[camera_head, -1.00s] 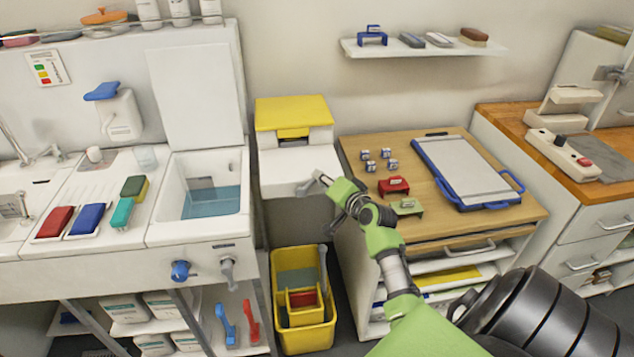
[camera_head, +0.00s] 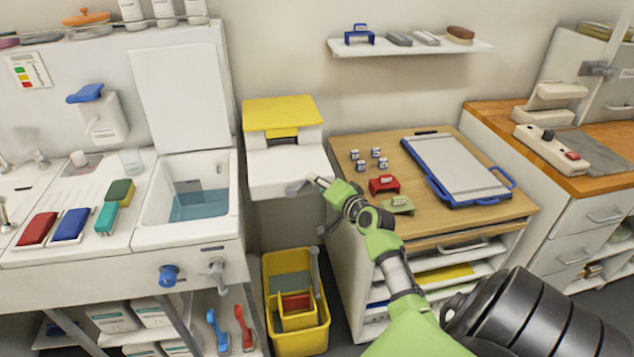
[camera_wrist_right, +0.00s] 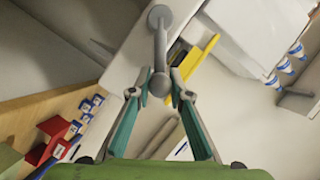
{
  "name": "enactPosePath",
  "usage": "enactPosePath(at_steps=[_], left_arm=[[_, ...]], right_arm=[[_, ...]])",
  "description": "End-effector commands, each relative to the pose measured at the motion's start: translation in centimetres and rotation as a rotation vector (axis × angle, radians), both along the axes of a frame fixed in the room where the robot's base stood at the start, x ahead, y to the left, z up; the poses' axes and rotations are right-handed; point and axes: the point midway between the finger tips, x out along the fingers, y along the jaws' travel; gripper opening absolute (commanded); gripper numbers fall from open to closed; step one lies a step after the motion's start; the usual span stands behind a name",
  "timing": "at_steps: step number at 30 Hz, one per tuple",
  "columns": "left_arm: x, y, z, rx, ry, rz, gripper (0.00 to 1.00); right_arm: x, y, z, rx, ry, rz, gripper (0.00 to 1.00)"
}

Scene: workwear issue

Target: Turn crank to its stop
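The grey crank (camera_head: 297,188) sits at the front right of the white unit with the yellow lid (camera_head: 282,112). In the right wrist view the crank (camera_wrist_right: 160,48) shows a round hub at the top and an arm running down to a rounded handle end. My right gripper (camera_head: 318,181) is at the crank. In the wrist view its teal-padded fingers (camera_wrist_right: 161,92) stand apart, one on each side of the handle end, with narrow gaps showing. Whether a pad touches it cannot be told. My left gripper is not in view.
A wooden-topped cabinet (camera_head: 432,225) with a red block (camera_head: 384,184), a green block (camera_head: 398,205) and a blue-framed board (camera_head: 456,168) is close on the right. A yellow bucket (camera_head: 321,335) stands below. The sink unit (camera_head: 190,237) is on the left.

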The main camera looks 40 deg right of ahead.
Motion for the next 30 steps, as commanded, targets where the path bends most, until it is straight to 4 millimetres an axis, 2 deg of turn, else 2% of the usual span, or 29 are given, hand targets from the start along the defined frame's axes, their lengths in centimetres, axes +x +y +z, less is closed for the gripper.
enactPosePath(at_steps=[1, 2, 12, 16, 20, 30], left_arm=[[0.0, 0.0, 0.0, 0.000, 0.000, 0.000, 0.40], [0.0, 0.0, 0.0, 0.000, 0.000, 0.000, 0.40], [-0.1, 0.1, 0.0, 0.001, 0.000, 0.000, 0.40], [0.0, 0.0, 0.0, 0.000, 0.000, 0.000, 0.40], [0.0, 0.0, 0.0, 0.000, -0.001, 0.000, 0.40], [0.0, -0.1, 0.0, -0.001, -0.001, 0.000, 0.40]], right_arm=[[0.0, 0.1, -0.3, 0.001, 0.006, 0.001, 0.29], [0.0, 0.1, -0.3, 0.000, 0.005, 0.002, 0.35], [0.0, 0.1, -0.1, 0.002, 0.002, 0.001, 0.35], [-0.8, 0.2, 0.0, 0.001, 0.002, 0.001, 0.35], [-2.8, 0.7, 0.4, 0.001, 0.004, 0.002, 0.35], [-9.3, 2.0, 1.8, 0.001, 0.007, 0.002, 0.35]])
